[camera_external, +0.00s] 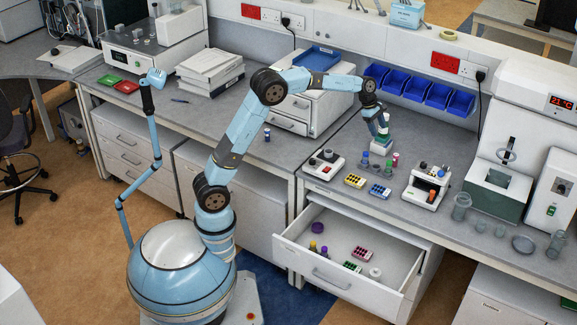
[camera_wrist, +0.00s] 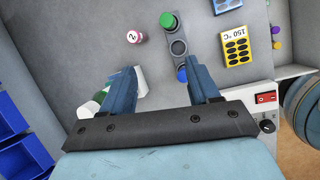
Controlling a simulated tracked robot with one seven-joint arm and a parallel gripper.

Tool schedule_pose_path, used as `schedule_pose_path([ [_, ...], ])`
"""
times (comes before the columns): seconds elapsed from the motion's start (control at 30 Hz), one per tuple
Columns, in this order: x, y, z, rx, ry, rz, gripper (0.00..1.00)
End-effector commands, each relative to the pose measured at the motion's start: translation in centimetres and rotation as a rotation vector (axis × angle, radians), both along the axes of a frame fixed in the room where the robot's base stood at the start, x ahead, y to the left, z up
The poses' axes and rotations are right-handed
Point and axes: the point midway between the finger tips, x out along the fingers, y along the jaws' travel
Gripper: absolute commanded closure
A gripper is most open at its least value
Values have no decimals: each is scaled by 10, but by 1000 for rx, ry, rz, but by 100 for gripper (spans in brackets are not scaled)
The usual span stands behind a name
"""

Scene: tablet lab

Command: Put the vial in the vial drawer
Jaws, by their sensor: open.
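My gripper (camera_external: 382,132) is open above the right bench, and it also shows in the wrist view (camera_wrist: 160,82) with its two fingers apart. Between and ahead of the fingers is a grey holder with a green-capped vial (camera_wrist: 168,20) and a blue-capped vial (camera_wrist: 182,75). A vial with a pink-and-white top marked 2 (camera_wrist: 134,37) stands apart to the left; a pink vial (camera_external: 395,158) shows beside the gripper in the external view. White and green things are partly hidden by the left finger. An open drawer (camera_external: 310,262) below the bench holds several small items.
A yellow block (camera_external: 355,181), a blue block (camera_external: 380,190) and a white device (camera_external: 324,164) stand in front of the gripper. Another white device (camera_external: 427,186) is to the right. Blue bins (camera_external: 411,87) line the wall behind. The drawer has bare floor between its items.

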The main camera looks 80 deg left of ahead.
Motion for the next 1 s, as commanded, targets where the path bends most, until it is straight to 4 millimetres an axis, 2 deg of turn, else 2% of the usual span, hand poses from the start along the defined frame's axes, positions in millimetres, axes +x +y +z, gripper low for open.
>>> schedule_pose_path([
  [0.03, 14, 8, -15, -24, 17, 54, 39],
  [0.1, 30, 16, -31, -57, 37, 129, 39],
  [0.3, 61, 32, -64, -125, 77, 284, 39],
  [0.57, 74, 35, -85, -148, 92, 338, 39],
  [0.9, 91, 23, -137, -148, 91, 336, 39],
  [1.0, 94, 20, -147, -147, 91, 335, 39],
])
